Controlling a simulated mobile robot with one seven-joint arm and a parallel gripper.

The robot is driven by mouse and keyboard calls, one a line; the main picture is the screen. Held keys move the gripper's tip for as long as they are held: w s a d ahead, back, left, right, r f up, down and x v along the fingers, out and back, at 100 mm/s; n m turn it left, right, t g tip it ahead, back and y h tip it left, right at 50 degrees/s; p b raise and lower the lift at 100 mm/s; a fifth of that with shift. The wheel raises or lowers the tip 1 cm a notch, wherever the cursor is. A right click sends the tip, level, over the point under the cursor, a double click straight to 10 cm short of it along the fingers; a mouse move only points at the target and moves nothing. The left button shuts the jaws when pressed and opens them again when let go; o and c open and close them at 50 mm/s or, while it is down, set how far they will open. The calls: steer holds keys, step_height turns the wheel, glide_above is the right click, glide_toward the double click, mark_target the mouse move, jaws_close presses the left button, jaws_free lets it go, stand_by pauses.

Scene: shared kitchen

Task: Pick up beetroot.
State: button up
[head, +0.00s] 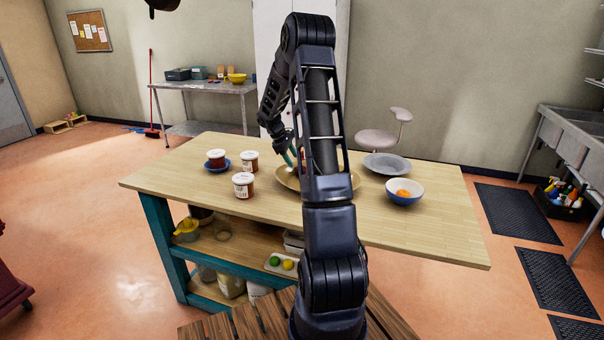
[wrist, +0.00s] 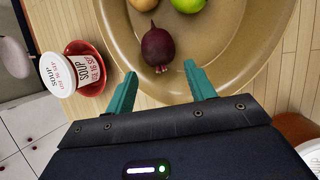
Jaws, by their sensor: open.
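The beetroot (wrist: 158,48) is dark purple-red with a thin root tip and lies in a large tan bowl (wrist: 223,80). In the wrist view it sits just beyond and between the two teal fingertips of my gripper (wrist: 160,80). My gripper is open and empty, with its fingers apart from the beetroot. In the head view the bowl (head: 286,180) is partly hidden behind my arm, and the beetroot cannot be made out.
Soup tubs (head: 243,185) stand left of the bowl, one on a blue saucer (head: 217,168). In the wrist view a soup tub (wrist: 83,66) is close to my left finger. A grey plate (head: 387,164) and a blue-white bowl (head: 404,191) with an orange item stand right. The table's right end (head: 450,235) is clear.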

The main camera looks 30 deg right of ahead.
steer(key=shift+s+d+r+x, duration=0.1)
steer(key=shift+d+x, duration=0.05)
steer(key=shift+x, duration=1.1)
steer(key=shift+s+d+r+x, duration=0.1)
steer(key=shift+x, duration=1.2)
steer(key=shift+s+d+x, duration=0.1)
steer(key=shift+d+x, duration=0.05)
steer(key=shift+x, duration=1.1)
steer(key=c, duration=0.6)
steer(key=shift+c, duration=0.2)
steer(key=shift+w+r, duration=0.1)
steer(key=shift+c, duration=0.2)
